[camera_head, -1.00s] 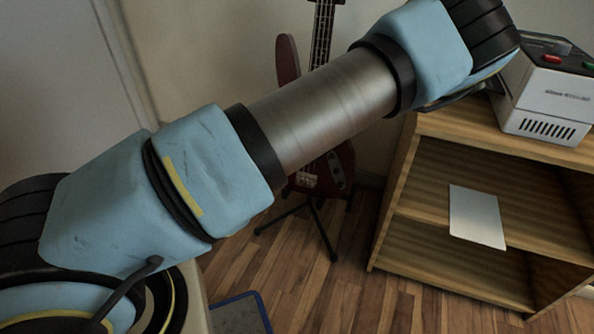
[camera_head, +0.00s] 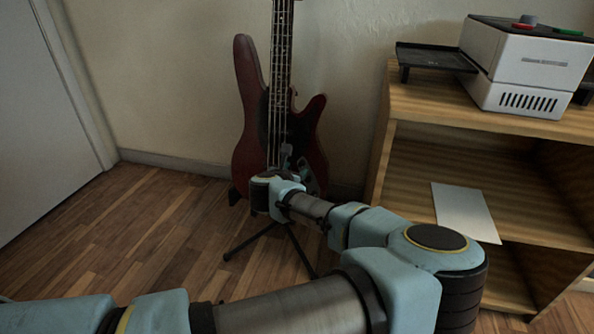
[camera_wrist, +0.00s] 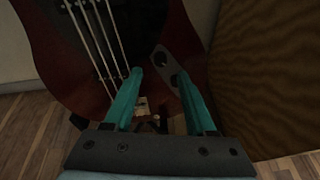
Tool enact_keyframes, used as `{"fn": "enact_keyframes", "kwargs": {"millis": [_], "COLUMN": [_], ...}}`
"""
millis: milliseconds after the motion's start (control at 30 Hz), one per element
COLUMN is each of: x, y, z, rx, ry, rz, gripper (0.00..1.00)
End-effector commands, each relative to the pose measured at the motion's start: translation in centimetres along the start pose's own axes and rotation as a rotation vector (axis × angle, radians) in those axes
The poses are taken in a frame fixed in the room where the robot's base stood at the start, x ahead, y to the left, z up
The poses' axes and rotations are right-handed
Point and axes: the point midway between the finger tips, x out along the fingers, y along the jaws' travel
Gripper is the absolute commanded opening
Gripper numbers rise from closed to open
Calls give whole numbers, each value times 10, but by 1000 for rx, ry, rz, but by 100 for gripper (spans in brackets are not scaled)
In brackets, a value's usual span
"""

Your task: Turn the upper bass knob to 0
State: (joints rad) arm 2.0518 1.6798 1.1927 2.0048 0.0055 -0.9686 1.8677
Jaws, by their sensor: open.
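A dark red bass guitar (camera_head: 250,130) stands upright on a black stand in the head view. Its body also fills the upper middle of the wrist view (camera_wrist: 60,50). There, a grey control plate holds a dark upper knob (camera_wrist: 161,58) and a lower dark knob (camera_wrist: 177,79), partly covered by a finger. My gripper (camera_wrist: 159,74) is open, its two teal fingers apart in front of the bass body, with the upper knob just above and between the fingertips. In the head view my gripper (camera_head: 286,157) is small, in front of the lower body. I cannot read the knob's setting.
A wooden shelf (camera_head: 430,100) stands to the right, bearing a white machine (camera_head: 520,75) and a black tray (camera_head: 430,57); a white sheet (camera_head: 465,212) lies on its middle level. The stand's legs (camera_head: 250,243) spread on the floor. The floor on the left is clear.

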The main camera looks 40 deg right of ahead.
Motion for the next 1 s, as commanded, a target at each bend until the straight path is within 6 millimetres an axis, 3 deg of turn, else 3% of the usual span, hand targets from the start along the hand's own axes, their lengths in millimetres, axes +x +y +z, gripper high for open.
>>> {"fn": "enact_keyframes", "kwargs": {"millis": [100,300,700,1000], "x": [23,46,52,52], "y": [0,0,1,1], "z": [-3,-2,0,-1], "rx": [-2,-2,-2,-2], "ry": [0,1,1,1], "rz": [0,1,2,2], "gripper": [56,56,56,23]}}
